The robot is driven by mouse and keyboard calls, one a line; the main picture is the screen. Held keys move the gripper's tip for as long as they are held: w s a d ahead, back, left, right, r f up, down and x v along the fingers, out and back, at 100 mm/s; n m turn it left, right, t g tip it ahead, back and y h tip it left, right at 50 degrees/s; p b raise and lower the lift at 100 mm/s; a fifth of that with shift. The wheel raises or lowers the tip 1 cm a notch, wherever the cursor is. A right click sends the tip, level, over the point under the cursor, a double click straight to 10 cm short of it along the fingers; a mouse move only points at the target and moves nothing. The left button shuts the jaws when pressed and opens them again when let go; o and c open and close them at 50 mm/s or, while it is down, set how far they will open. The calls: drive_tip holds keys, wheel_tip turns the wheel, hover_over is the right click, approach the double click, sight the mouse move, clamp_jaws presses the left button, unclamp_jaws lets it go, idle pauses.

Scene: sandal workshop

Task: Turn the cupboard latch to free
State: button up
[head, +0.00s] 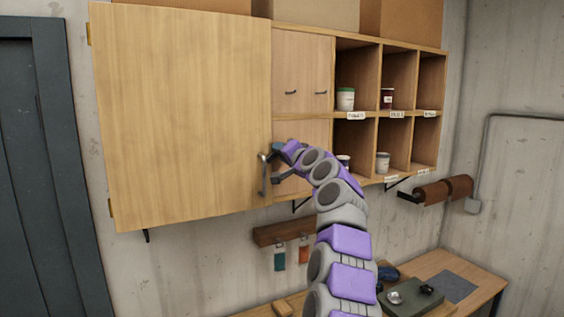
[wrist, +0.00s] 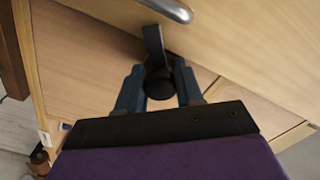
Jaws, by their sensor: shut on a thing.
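The cupboard door (head: 180,110) is a large pale wood panel at the left in the head view, and it looks closed. A metal bar handle (head: 262,176) stands near its right edge; it also shows at the top of the wrist view (wrist: 170,10). The black latch (wrist: 154,45) has a lever and a round knob just below the handle in the wrist view. My gripper (head: 276,163) is at the door's right edge. In the wrist view its blue fingers (wrist: 158,78) are shut on the latch, one on each side of the knob. The head view mostly hides the latch.
Open cubbies with several pots (head: 345,99) are right of the door, beside small cabinet doors (head: 303,75). A tool rack (head: 280,233) hangs below. A workbench (head: 440,265) stands lower right, and leather rolls (head: 440,190) hang on the wall.

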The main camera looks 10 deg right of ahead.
drive_tip(key=n, duration=0.2)
drive_tip(key=n+b, duration=0.1)
drive_tip(key=n, duration=0.2)
drive_tip(key=shift+w+d+f+n, duration=0.1)
drive_tip(key=shift+f+n, duration=0.2)
drive_tip(key=n, duration=0.3)
drive_tip(key=shift+r+n, duration=0.1)
drive_tip(key=shift+n, duration=0.2)
drive_tip(key=shift+r+n+p, duration=0.1)
drive_tip(key=shift+n+p, duration=0.25)
drive_tip(key=shift+n, duration=0.45)
drive_tip(key=o, duration=1)
